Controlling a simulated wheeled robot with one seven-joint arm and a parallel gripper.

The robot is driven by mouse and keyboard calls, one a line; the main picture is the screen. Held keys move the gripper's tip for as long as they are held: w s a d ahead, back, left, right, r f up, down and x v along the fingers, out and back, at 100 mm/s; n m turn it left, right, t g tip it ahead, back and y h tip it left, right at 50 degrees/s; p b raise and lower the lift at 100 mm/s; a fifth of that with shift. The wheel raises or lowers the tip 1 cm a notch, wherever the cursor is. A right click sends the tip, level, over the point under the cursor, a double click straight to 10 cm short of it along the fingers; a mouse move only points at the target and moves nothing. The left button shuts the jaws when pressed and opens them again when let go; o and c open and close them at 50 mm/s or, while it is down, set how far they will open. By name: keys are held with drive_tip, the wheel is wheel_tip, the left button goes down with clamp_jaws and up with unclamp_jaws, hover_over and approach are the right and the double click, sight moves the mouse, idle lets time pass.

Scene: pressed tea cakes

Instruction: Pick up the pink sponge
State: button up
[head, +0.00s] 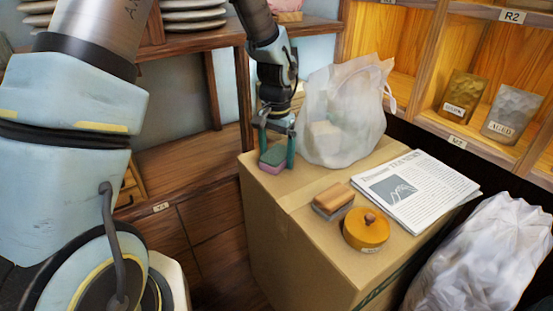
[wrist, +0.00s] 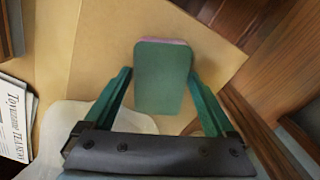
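The pink sponge (head: 272,168) has a green top layer and lies near the left back edge of a cardboard box (head: 275,230). In the wrist view its green face (wrist: 162,80) fills the space between the fingers, with a thin pink edge at the far end. My gripper (head: 277,150) points down over the sponge with one finger on each side.
A translucent white bag (head: 345,115) stands close to the right of my gripper. A brush (head: 333,198), a round orange tin (head: 366,230) and a newspaper (head: 415,190) also lie on the box. A shelf with pouches (head: 460,95) stands behind.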

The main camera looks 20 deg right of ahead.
sight(277, 154)
drive_tip(key=c, duration=1.2)
wheel_tip(277, 154, up, 10)
drive_tip(key=shift+r+p, duration=0.1)
drive_tip(key=shift+p, duration=0.2)
